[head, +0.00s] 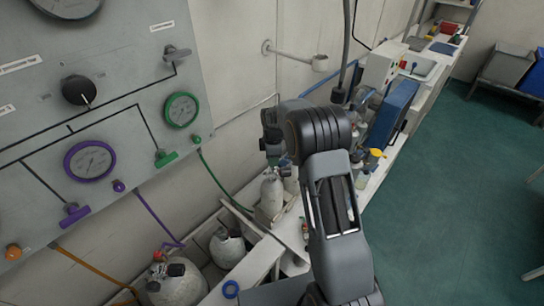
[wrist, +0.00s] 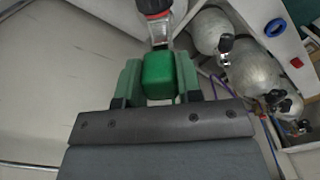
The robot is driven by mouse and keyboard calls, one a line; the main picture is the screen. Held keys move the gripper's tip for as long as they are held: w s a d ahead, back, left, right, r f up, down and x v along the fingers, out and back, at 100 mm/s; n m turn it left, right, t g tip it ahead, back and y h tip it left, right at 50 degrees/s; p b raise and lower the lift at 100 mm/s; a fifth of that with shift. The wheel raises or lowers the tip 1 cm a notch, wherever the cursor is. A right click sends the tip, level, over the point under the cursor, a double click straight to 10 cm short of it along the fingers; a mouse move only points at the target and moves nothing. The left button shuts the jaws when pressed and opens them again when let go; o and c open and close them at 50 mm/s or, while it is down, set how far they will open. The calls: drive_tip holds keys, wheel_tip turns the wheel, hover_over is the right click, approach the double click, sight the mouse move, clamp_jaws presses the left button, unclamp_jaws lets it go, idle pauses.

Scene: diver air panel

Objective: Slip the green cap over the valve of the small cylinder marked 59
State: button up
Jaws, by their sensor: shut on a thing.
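My gripper (wrist: 158,75) is shut on the green cap (wrist: 159,76), which sits between its two fingers in the wrist view. Just beyond the cap is a metal valve with a black and red knob (wrist: 155,8). I cannot tell whether cap and valve touch. In the head view my gripper (head: 272,143) is a dark shape above a small pale cylinder (head: 272,193) by the wall; the cap is not clear there. I cannot read the number 59 on any cylinder.
Grey cylinders (head: 178,284) stand in a white rack, and show at the right of the wrist view (wrist: 255,75). A blue ring (head: 231,289) lies on the rack's edge. The gauge panel (head: 110,110) is at left. A blue case (head: 393,113) stands on the bench.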

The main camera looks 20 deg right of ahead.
drive_tip(key=shift+f, duration=0.35)
drive_tip(key=shift+f+b, duration=0.3)
drive_tip(key=shift+b, duration=0.05)
drive_tip(key=shift+f+b, duration=0.4)
drive_tip(key=shift+f, duration=0.2)
drive_tip(key=shift+f+b, duration=0.95)
drive_tip(key=shift+f, duration=0.25)
idle(1.6)
drive_tip(key=o, duration=1)
drive_tip(key=shift+r, duration=0.1)
wheel_tip(320, 180, up, 14)
drive_tip(key=shift+f+b, duration=0.1)
drive_tip(key=shift+b, duration=0.3)
